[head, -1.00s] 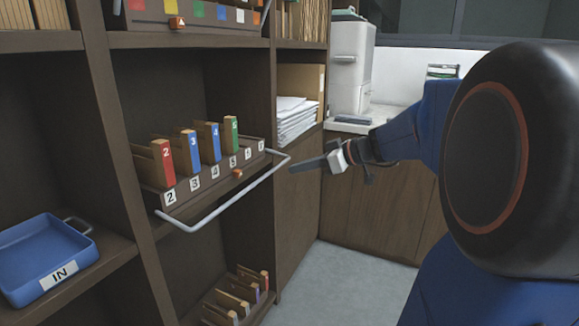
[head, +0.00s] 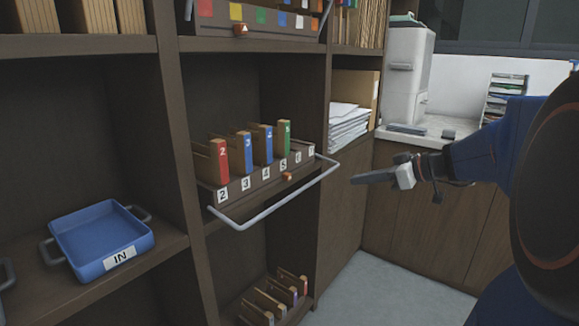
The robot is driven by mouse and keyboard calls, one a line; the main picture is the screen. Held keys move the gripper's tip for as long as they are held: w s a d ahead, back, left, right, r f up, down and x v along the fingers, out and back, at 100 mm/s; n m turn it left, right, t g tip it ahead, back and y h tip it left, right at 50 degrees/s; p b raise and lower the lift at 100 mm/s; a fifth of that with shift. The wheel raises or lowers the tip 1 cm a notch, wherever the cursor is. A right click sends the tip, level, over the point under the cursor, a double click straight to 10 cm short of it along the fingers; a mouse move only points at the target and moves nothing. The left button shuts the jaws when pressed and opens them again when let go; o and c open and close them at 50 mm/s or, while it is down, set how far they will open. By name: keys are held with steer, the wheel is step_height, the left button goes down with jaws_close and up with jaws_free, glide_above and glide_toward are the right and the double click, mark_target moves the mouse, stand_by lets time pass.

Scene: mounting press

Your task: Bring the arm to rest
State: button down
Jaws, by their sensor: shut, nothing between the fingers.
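My gripper (head: 357,179) hangs in free air in front of the shelving, at the right end of the arm's reach, with its fingers pointing left. It is shut and holds nothing. Its fingertips are just right of the metal handle bar (head: 290,205) of the middle rack and look apart from it. My arm (head: 490,145) comes in from the right edge of the head view.
A numbered rack (head: 262,182) with red, blue and green binders juts from the middle shelf. A blue IN tray (head: 100,240) sits on the lower left shelf. A lower rack (head: 285,300) holds several folders. A counter (head: 455,128) with a white machine (head: 408,75) stands behind.

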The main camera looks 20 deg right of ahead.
steer(key=s+a+f+m+g+h, duration=0.2)
steer(key=s+a+f+g, duration=0.3)
steer(key=s+a+f, duration=0.45)
steer(key=s+f+m+h, duration=0.2)
steer(key=s, duration=0.5)
steer(key=s+a+f+m+h, duration=0.1)
steer(key=s+f+m+h, duration=0.2)
steer(key=s, duration=0.4)
steer(key=shift+a+f+g+h, duration=0.25)
steer(key=shift+f+g+h, duration=0.05)
steer(key=shift+g, duration=0.1)
